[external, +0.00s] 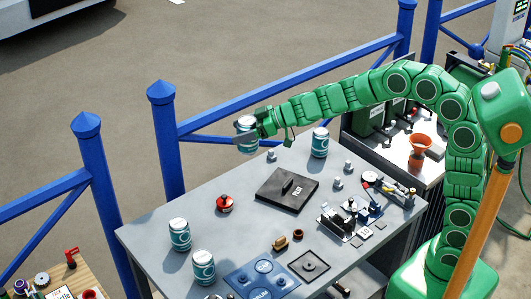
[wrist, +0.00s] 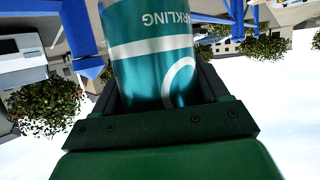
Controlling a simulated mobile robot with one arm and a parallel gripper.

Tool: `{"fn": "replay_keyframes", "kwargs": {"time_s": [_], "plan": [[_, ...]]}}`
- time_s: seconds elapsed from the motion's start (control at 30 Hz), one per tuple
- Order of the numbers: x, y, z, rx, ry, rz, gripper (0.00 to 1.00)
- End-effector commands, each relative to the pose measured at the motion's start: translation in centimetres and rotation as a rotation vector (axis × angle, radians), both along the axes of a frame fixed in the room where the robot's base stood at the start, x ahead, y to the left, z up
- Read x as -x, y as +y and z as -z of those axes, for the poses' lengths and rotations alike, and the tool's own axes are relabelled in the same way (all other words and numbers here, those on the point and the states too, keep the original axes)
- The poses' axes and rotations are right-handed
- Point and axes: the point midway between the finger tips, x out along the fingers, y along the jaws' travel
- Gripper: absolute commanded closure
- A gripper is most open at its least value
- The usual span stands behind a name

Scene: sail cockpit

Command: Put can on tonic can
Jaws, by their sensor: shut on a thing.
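My gripper (external: 257,126) is shut on a teal and white can (external: 245,127) and holds it in the air above the far left part of the grey table. The held can fills the middle of the wrist view (wrist: 152,55), where the lettering "SPARKLING" shows upside down. Three similar teal and white cans stand upright on the table: one at the back (external: 320,143), to the right of the held can, and two at the front left (external: 180,236) and (external: 203,268). Their labels are too small to read, so I cannot tell which is the tonic can.
The table (external: 215,172) also carries a black plate (external: 287,190), a red knob-like object (external: 225,203), a blue panel (external: 250,283) and small parts at the right. A blue railing (external: 290,75) runs behind it. The table's left part is mostly clear.

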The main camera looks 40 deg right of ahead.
Motion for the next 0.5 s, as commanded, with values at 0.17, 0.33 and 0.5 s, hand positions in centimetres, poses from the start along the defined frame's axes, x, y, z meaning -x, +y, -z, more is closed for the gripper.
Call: {"fn": "replay_keyframes", "kwargs": {"time_s": [0.17, 0.33, 0.5], "plan": [[1.8, 2.5, -0.6, 0.004, -0.003, -0.073, 0.71], [5.0, 6.1, -1.0, 0.004, -0.001, -0.183, 0.71], [9.7, 10.4, -0.4, 0.005, 0.001, -0.330, 0.71]]}}
